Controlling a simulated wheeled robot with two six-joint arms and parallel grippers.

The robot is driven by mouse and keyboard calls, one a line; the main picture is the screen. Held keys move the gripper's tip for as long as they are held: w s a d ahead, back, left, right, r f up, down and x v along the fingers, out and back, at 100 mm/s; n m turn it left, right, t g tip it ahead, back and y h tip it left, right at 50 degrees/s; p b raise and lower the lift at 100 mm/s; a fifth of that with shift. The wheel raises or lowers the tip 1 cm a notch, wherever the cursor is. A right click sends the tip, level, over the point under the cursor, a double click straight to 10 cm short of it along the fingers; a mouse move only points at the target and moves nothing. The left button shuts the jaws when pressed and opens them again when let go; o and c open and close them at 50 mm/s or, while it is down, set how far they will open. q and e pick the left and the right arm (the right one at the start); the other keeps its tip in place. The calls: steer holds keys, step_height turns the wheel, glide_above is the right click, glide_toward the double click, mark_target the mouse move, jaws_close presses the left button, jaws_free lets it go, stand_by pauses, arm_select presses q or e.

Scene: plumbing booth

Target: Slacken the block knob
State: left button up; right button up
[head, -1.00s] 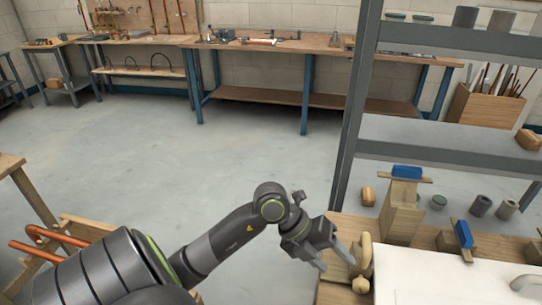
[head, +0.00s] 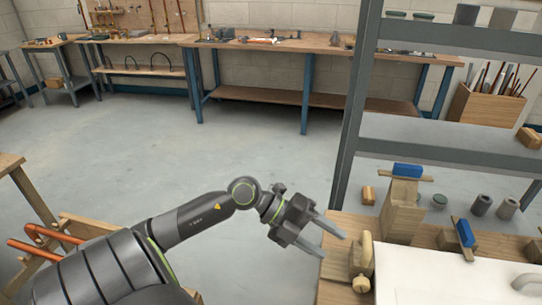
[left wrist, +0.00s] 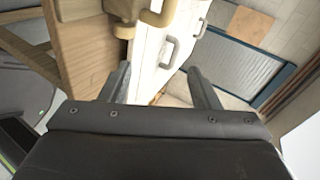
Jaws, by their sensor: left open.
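A tan wooden clamp block (head: 366,251) with a rounded upright piece stands at the front left of the wooden bench top. A small rounded wooden knob (head: 361,285) sits low on its front. In the left wrist view, a tan rounded part (left wrist: 127,9), probably of this block, is cut off by the top edge. My left gripper (head: 333,247) is open and empty, just left of the block and apart from it. Its spread fingers also show in the left wrist view (left wrist: 159,68). My right gripper is not in view.
A white panel with a handle (head: 440,284) lies on the bench right of the block. A wooden post (head: 403,212) with a blue-topped crosspiece stands behind. A grey shelf upright (head: 352,120) rises behind the bench.

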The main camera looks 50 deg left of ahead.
arm_select(q)
steer(key=w+a+f+n+t+y+b, duration=0.45)
steer(key=w+a+f+n+t, duration=0.25)
steer(key=a+f+n+t, duration=0.5)
steer(key=s+a+f+n+g+y+b, duration=0.1)
steer(key=s+a+f+n+g+y, duration=0.1)
steer(key=f+n, duration=0.4)
steer(key=s+a+f+n+g+y+b, duration=0.1)
steer(key=s+f+n+y, duration=0.3)
steer(key=f, duration=1.2)
steer(key=a+n+g+y, duration=0.1)
steer(key=n+y, duration=0.1)
steer(key=y, duration=0.1)
steer(key=shift+a, duration=0.4)
